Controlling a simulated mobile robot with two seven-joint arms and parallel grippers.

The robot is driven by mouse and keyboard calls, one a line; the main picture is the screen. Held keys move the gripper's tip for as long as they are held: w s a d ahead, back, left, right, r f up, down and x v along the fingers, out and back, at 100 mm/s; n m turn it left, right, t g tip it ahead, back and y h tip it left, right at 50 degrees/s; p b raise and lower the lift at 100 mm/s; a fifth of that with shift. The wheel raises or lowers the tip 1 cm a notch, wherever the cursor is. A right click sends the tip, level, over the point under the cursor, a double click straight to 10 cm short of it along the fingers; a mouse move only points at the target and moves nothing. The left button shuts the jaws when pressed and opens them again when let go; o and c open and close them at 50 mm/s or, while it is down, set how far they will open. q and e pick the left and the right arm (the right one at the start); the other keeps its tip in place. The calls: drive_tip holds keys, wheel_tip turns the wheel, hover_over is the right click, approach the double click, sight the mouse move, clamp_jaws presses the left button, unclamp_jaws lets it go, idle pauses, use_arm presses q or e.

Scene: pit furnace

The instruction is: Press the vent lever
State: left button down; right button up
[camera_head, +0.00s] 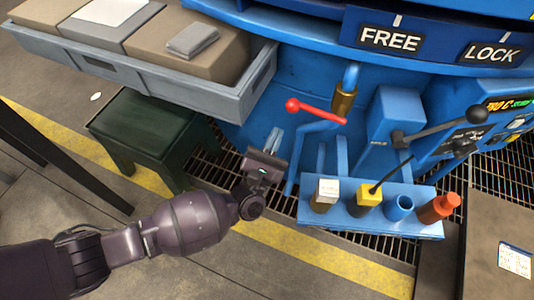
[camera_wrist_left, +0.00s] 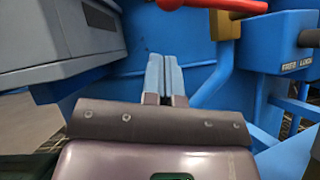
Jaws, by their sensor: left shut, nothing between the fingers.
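A red lever (camera_head: 316,110) with a round red knob at its left end sits on a brass-coloured fitting (camera_head: 344,100) on the blue machine. In the left wrist view, the red lever (camera_wrist_left: 215,5) crosses the top edge. A second lever (camera_head: 440,128), grey with a black knob, is further right. No label shows which one is the vent lever. My left gripper (camera_head: 273,140) is shut and empty, below and left of the red knob, apart from it. Its closed fingers (camera_wrist_left: 165,75) point toward the blue machine in the left wrist view. My right gripper is not in view.
A blue rack (camera_head: 290,217) holds several coloured pieces right of my left gripper. A grey tray (camera_head: 225,104) with blocks is above left, over a dark green stool (camera_head: 150,125). Blue pipework (camera_wrist_left: 215,90) runs close to the right of my fingers. Floor grating lies below.

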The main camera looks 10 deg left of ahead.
use_arm(q)
drive_tip(key=shift+w+d+r, duration=0.15)
drive_tip(key=shift+d+r, duration=0.1)
drive_tip(key=shift+r, duration=0.45)
drive_tip(key=shift+w+d+r, duration=0.2)
drive_tip(key=shift+d+r, duration=0.1)
drive_tip(key=shift+r, duration=0.4)
drive_tip(key=shift+w+d+r, duration=0.15)
drive_tip(key=shift+d+r, duration=0.1)
drive_tip(key=shift+r, duration=0.45)
drive_tip(key=shift+w, duration=0.1)
